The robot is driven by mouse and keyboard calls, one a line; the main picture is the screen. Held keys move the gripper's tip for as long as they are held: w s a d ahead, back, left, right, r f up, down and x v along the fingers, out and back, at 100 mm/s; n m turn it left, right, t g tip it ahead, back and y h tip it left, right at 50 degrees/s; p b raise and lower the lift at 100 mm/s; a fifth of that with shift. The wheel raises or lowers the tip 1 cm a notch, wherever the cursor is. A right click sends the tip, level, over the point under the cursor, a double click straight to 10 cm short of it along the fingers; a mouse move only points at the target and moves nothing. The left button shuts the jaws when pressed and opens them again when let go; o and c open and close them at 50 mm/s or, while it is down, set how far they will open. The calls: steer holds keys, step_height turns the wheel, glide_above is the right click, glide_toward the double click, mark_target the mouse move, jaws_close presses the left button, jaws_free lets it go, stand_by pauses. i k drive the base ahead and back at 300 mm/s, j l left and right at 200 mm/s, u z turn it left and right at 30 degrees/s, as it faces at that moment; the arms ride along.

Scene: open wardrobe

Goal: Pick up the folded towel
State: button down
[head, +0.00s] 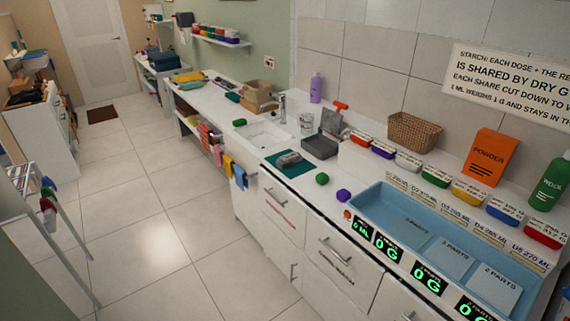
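No single item is plainly the folded towel; several cloth-like things show in the head view. A grey, bundled item (289,159) lies on a flat teal mat (303,170) on the counter, right of the sink. A yellow, flat item (188,77), perhaps folded cloth, lies at the far end of the counter. A yellow cloth (227,167) and a blue cloth (240,178) hang at the counter's front below the sink. My gripper is not in view.
The white counter (222,102) runs along the right wall, with a sink (262,134) and faucet. A blue tray (400,217) with colored containers behind it fills the near right. A white rack (48,205) stands at left. The tiled floor between is clear.

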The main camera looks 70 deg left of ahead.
mark_target(293, 158)
steer(key=u, duration=2.35)
steer(key=i+z, duration=0.15)
steer(key=z, duration=0.35)
steer(key=i+j+z, duration=0.15)
steer(key=z, duration=0.3)
steer(key=i+j+z, duration=0.1)
steer(key=i+j, duration=0.15)
steer(key=i+j+z, duration=0.15)
steer(key=j, duration=0.25)
steer(key=i+j+z, duration=0.1)
steer(key=i+j, duration=0.2)
steer(key=i+j+z, duration=0.15)
steer(key=j, duration=0.25)
steer(key=i+j+z, duration=0.1)
steer(key=j, duration=0.3)
steer(key=i+j+z, duration=0.15)
steer(key=i+j, duration=0.3)
steer(key=j, duration=0.25)
steer(key=i+j, duration=0.1)
steer(key=j, duration=0.25)
steer(key=i+j, duration=0.15)
steer(key=j, duration=0.25)
